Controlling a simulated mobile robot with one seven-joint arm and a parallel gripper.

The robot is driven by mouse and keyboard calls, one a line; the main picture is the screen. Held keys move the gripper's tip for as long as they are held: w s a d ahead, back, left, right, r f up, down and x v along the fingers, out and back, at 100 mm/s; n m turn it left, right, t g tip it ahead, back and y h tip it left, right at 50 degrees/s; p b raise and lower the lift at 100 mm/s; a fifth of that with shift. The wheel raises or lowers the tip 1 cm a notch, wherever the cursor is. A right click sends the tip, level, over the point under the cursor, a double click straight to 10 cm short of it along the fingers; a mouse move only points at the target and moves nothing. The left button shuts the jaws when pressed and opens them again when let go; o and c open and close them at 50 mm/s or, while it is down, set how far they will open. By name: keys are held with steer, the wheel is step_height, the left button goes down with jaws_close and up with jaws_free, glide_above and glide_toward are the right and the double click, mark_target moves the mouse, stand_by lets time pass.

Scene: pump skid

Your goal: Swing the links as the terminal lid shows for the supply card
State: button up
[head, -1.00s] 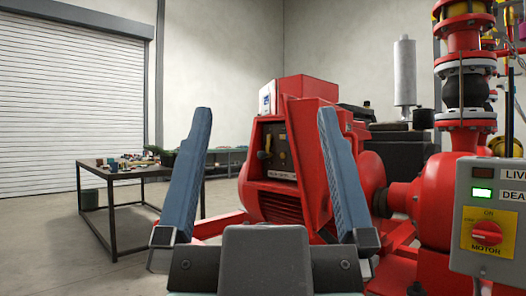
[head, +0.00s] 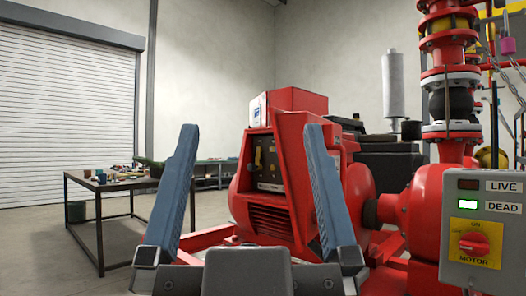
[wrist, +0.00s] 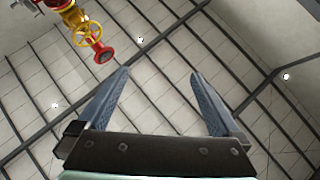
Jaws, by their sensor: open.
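The red motor (head: 262,205) stands at the centre of the head view. Its terminal box (head: 268,163) faces me with a dark panel that carries brass-coloured parts. A white card or label (head: 258,109) shows on the red box top. My gripper (head: 243,150) is open and empty, its two blue fingers spread in front of the motor and apart from it. In the wrist view my gripper (wrist: 160,95) points up toward the ceiling, with nothing between its fingers.
A control box (head: 478,225) at right has the green DEAD lamp (head: 468,204) lit and a red motor switch (head: 474,244). A dark table (head: 100,182) with small items stands at left. Red piping (head: 447,100) rises at right. Floor at lower left is clear.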

steer(key=shift+r, duration=0.2)
steer(key=c, duration=0.5)
step_height(320, 180, up, 9)
steer(key=p, duration=0.9)
steer(key=shift+r+p, duration=0.15)
steer(key=shift+p, duration=0.2)
jaws_close()
step_height(320, 180, up, 31)
steer(key=p, duration=3.1)
steer(key=shift+r, duration=0.15)
steer(key=shift+w, duration=0.1)
